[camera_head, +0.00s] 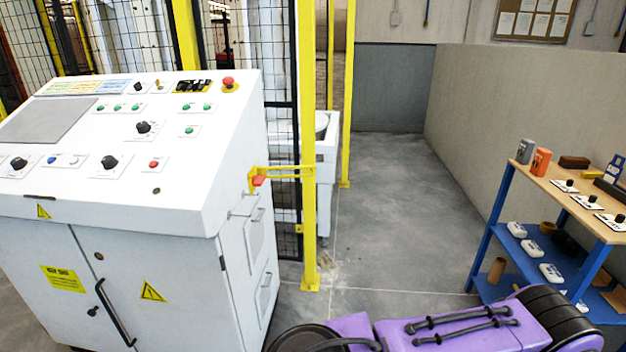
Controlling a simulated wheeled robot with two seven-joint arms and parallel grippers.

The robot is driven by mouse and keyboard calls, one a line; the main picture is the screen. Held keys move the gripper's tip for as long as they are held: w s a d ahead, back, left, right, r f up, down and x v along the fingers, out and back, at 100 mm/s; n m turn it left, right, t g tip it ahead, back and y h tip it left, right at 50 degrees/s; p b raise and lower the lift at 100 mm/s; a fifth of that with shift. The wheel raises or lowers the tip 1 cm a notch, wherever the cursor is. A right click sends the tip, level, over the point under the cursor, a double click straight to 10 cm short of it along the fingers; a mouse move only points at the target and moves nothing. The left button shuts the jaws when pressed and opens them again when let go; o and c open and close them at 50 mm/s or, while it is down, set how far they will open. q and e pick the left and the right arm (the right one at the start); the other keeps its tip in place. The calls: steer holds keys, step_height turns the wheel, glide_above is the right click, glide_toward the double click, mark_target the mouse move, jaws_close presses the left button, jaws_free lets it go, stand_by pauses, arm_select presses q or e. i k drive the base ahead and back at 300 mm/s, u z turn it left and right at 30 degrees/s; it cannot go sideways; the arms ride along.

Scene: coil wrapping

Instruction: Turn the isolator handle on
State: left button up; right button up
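A white control cabinet (185,270) with a sloped panel stands at the left. On its right side is a small red handle (259,180) on a yellow mount, close to a yellow post; I take this to be the isolator handle, and its exact position setting is too small to tell. Black rotary knobs, coloured buttons and a red mushroom button (228,81) sit on the sloped panel. Neither of my grippers shows. A purple and black arm link of mine crosses the bottom right, well below and apart from the red handle.
A yellow post (309,150) and black mesh fence (284,115) stand right beside the cabinet. A blue-framed shelf (497,222) with boxes and switches is at the right. The grey floor (400,210) between them is clear.

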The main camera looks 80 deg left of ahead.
mark_target(257, 181)
steer(key=u, duration=3.65)
steer(key=k, duration=0.3)
steer(key=z, duration=1.65)
steer(key=i, duration=1.9)
steer(key=u, duration=0.4)
